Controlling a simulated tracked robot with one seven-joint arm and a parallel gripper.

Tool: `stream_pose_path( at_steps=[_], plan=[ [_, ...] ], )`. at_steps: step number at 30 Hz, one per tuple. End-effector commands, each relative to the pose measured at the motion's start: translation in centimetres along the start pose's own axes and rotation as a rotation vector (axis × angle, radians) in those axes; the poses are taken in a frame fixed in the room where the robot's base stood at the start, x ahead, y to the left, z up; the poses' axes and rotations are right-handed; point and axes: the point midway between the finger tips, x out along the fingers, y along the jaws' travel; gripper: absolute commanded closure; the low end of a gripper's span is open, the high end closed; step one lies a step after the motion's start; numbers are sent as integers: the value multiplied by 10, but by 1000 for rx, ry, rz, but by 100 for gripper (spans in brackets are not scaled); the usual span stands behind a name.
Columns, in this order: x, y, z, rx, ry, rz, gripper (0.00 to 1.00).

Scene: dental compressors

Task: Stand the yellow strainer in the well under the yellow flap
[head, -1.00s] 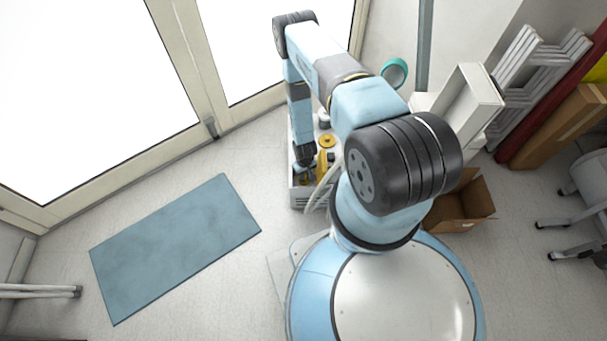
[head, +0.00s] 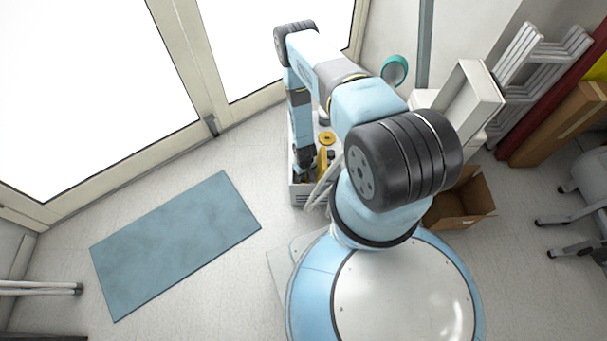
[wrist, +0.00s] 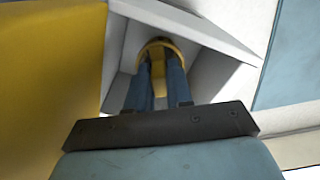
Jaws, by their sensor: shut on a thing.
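The yellow strainer (wrist: 159,43) shows in the wrist view as a rounded yellow rim at the tips of my gripper (wrist: 160,67). The gripper's two blue fingers are shut on it. The strainer is inside the grey-walled well (wrist: 205,72); its lower part is hidden, so I cannot tell whether it touches the floor. The yellow flap (wrist: 50,70) stands raised, large and close, at the left of the wrist view. In the head view the flap (head: 322,160) is just right of my gripper (head: 304,160), and the strainer is hidden.
The pale compressor housing (head: 301,197) stands on the floor, with a round yellow cap (head: 327,139) behind the flap. Pale hoses (head: 322,190) run at its right front. A blue mat (head: 175,245) lies left; an open cardboard box (head: 462,205) stands right.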

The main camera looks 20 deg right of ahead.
Motion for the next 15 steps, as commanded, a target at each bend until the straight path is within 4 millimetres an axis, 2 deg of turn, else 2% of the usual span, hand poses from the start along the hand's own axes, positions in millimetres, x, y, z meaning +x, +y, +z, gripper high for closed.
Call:
stream_pose_path(
  at_steps=[9,10,15],
  plan=[
    [3,0,0,0,0,0,100],
    [3,0,0,0,0,0,76],
    [3,0,0,0,0,0,60]
  ],
)
